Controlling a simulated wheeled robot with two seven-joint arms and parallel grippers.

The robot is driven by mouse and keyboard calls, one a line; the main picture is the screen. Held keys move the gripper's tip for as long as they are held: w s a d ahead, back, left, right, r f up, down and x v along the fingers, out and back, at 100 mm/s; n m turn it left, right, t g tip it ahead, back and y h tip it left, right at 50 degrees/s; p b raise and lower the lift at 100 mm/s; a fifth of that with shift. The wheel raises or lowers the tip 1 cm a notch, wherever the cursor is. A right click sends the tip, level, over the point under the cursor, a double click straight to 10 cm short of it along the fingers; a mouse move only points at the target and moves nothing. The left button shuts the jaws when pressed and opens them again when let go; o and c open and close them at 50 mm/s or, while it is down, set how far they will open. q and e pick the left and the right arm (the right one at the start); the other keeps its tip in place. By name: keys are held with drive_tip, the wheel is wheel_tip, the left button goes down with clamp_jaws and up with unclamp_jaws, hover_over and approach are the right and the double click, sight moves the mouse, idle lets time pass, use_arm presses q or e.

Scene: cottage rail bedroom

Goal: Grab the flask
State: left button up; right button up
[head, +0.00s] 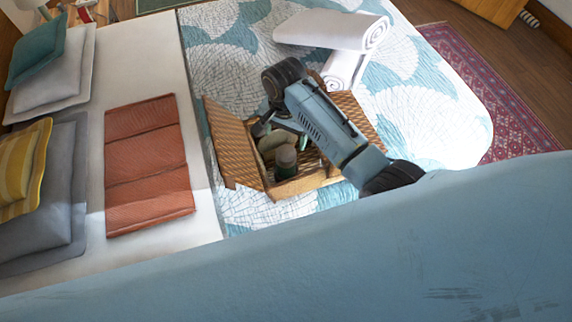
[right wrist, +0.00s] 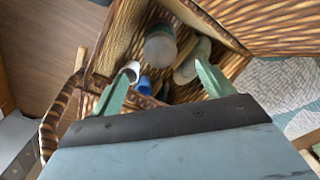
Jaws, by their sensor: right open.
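An open wicker basket (head: 302,186) sits on the patterned quilt, with its woven flaps spread. Inside it stands a grey-green cylinder with a dark top, which looks like the flask (head: 286,158). It also shows in the right wrist view (right wrist: 160,46), near the basket's far wall. My right gripper (head: 279,130) reaches down over the basket from above. In the right wrist view, its green fingers (right wrist: 162,70) are wide apart and empty, with the flask just beyond the gap between the tips. The arm hides part of the basket. My left gripper is not in view.
Beside the flask lies a beige rounded item (right wrist: 193,60). A white cup (right wrist: 131,71) and a blue cup (right wrist: 143,86) are also in the basket. Rolled white towels (head: 335,31) lie behind it; a folded rust-coloured blanket (head: 148,165) lies to the left.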

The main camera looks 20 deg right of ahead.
sight(286, 152)
wheel_tip(286, 152, down, 6)
drive_tip(key=shift+r+b, duration=0.2)
drive_tip(key=shift+b, duration=0.15)
drive_tip(key=f, duration=0.2)
drive_tip(key=f+b, duration=0.1)
drive_tip(key=f, duration=0.2)
drive_tip(key=shift+w+d, duration=0.15)
drive_tip(key=shift+d, duration=0.05)
drive_tip(key=shift+r, duration=0.1)
clamp_jaws()
